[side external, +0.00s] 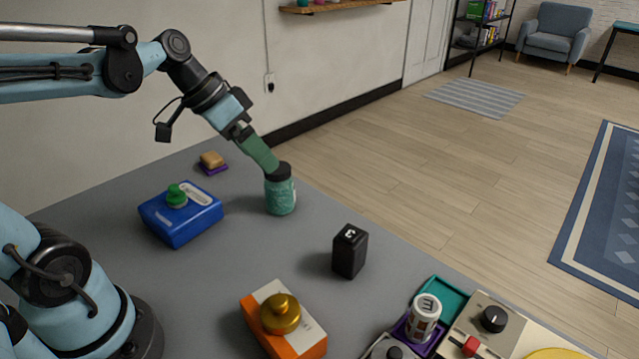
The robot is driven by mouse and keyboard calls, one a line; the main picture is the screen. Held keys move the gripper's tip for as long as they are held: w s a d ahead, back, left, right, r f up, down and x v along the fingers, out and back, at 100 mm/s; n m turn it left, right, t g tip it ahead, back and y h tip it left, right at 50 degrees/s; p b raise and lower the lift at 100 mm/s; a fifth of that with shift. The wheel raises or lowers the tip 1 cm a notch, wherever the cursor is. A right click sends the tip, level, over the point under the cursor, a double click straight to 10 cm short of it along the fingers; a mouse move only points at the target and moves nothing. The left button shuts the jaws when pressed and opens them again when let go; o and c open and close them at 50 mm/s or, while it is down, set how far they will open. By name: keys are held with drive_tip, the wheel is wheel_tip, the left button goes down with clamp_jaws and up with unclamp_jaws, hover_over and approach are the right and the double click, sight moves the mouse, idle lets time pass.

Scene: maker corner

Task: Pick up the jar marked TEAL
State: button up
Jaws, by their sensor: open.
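A teal jar (281,197) with a black lid stands upright on the grey table, near its far edge. I cannot read any marking on it from this side. My gripper (272,167) reaches down from the upper left at a slant, its green fingers at the jar's black lid. The jaws are open. The fingers overlap in this view, so the gap between them is hidden, and I cannot tell whether they touch the lid or are around it.
A blue box (190,222) with a green knob lies left of the jar. A black block (350,251) stands to its right. An orange and white box (300,338) with a gold knob is in front. A white jar (423,318) stands near a control panel (490,325).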

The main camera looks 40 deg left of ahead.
drive_tip(key=w+a+m+t+h, duration=0.3)
drive_tip(key=a+m+h, duration=0.45)
drive_tip(key=a, duration=0.55)
approach(285, 173)
drive_tip(key=a, duration=0.3)
drive_tip(key=x, duration=0.7)
drive_tip(key=shift+w+a+f, duration=0.15)
drive_tip(key=shift+a+f, duration=0.05)
drive_tip(key=shift+f, duration=0.05)
drive_tip(key=shift+x, duration=2.75)
drive_tip(key=shift+s, duration=0.25)
